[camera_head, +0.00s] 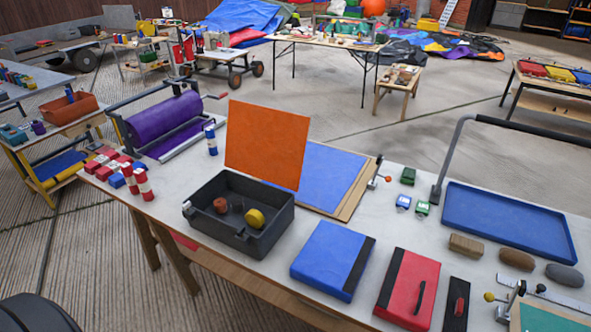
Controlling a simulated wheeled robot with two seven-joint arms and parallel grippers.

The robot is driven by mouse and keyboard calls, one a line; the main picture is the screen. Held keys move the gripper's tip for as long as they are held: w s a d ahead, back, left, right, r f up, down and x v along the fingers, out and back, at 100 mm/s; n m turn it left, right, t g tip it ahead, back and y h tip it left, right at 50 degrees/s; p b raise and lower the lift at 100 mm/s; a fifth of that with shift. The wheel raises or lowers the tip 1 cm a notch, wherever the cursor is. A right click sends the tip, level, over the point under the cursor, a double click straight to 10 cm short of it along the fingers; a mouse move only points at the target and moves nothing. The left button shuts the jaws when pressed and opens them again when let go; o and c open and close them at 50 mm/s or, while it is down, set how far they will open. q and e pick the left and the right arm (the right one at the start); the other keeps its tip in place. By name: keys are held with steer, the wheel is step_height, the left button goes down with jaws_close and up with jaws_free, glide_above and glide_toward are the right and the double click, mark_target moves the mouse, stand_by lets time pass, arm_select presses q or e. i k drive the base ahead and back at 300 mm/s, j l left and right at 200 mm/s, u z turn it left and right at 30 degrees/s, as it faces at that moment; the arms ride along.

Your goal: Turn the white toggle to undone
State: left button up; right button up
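A small white piece (187,207) sits at the left corner of an open dark grey box (215,232) on the table; it may be the white toggle, but it is too small to tell whether it is fastened or undone. A lever with a yellow knob (489,297) stands on a metal fitting at the lower right, and a fitting with a red knob (388,179) is at the right edge of a blue board (325,172). Neither of my grippers is in view.
The white table (160,215) is crowded. An orange panel (266,143) stands upright behind the box. A purple roller (165,118), red and white cans (143,184), a blue case (332,258), a red case (408,285) and a blue tray (508,222) stand around it.

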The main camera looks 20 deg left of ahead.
mark_target(186, 206)
steer(key=u, duration=1.55)
